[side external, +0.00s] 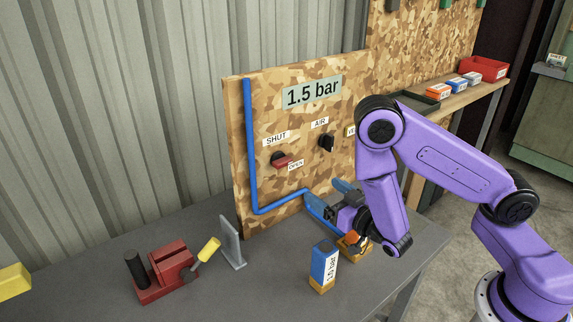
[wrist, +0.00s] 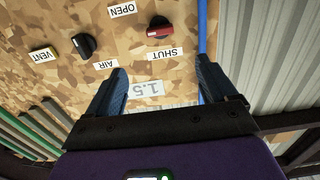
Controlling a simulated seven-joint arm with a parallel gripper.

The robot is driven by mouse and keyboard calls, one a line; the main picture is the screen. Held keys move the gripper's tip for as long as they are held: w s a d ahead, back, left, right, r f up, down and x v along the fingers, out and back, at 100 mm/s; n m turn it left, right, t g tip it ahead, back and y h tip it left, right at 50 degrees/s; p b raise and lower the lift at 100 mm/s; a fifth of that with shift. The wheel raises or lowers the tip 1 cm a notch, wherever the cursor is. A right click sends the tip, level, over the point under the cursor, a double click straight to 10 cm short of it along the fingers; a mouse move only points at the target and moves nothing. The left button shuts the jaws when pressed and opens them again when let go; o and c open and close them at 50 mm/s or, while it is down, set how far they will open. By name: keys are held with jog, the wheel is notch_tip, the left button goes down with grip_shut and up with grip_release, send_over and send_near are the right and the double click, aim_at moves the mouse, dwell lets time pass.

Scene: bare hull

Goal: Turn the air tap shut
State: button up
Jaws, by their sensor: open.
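The red tap handle (side external: 282,160) is mounted on the camouflage-patterned board between the SHUT label (side external: 276,139) and the OPEN label (side external: 295,165). Its bar lies roughly sideways, with its right part near OPEN. It also shows at the top of the wrist view (wrist: 160,32). A black knob (side external: 326,143) sits to its right under the AIR label (side external: 320,123); the wrist view shows the knob (wrist: 84,45) between AIR and VENT. My gripper (side external: 329,196) is open and empty, low in front of the board, below and right of the red handle. Its spread blue fingers show in the wrist view (wrist: 162,69).
A blue pipe (side external: 249,150) runs down the board's left side and along its bottom. The bench's front middle is clear.

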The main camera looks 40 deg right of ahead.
aim_at(286, 164)
jog(key=w, duration=1.6)
jog(key=c, duration=1.1)
